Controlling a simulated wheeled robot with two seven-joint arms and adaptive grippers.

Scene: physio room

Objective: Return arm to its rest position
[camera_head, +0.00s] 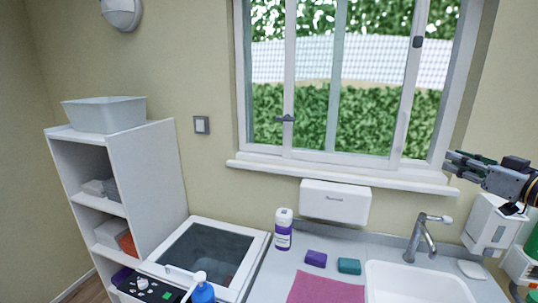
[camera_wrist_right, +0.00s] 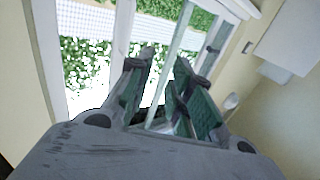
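My right gripper (camera_head: 449,163) comes in from the right edge of the head view, raised in front of the wall beside the window's lower right corner. In the right wrist view its two green-padded fingers (camera_wrist_right: 165,64) stand apart with nothing between them, and the window shows through the gap. My left arm and left gripper are not in view.
The window (camera_head: 340,85) and its sill (camera_head: 340,174) are close to the right gripper. Below are a faucet (camera_head: 421,238), sink (camera_head: 410,285), wall dispenser (camera_head: 490,222), white bottle (camera_head: 283,232), purple block (camera_head: 316,258) and teal block (camera_head: 349,266). A shelf unit (camera_head: 150,170) stands left.

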